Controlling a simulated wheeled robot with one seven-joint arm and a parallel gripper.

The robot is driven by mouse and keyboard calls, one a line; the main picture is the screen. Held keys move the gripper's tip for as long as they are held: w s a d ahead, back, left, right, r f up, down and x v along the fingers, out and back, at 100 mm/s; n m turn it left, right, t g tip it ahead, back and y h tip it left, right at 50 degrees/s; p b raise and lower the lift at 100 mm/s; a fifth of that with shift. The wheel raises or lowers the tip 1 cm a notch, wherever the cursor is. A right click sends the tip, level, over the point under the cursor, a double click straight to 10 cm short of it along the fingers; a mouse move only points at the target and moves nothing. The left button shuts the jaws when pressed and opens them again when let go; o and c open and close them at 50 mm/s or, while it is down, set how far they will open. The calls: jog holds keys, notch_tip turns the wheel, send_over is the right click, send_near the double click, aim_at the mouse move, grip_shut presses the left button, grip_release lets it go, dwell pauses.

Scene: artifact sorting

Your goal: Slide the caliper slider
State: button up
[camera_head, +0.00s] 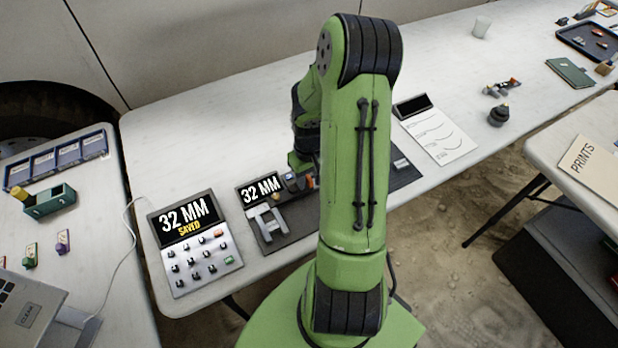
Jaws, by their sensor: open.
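The caliper (267,222) lies on a dark mat near the front edge of the middle table. Its grey jaws show at the left, and its display (259,189) reads 32 MM. Small blue-grey and orange parts show to the right of the display, and the rest is hidden behind my arm. My gripper (300,162) is open, just above and right of the display. It is mostly hidden behind my green arm, so I cannot tell whether it touches the slider.
A keypad panel (193,245) reading 32 MM SAVED stands left of the caliper. A paper sheet (436,134) and a dark pot (498,116) lie to the right. A side table with a green box (50,203) is at left.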

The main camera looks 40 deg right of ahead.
grip_shut()
dwell(0.3)
jog(key=d, duration=0.2)
jog(key=s+d, duration=0.1)
jog(key=d, duration=0.1)
jog(key=shift+s+d, duration=0.1)
jog(key=shift+a, duration=0.2)
grip_release()
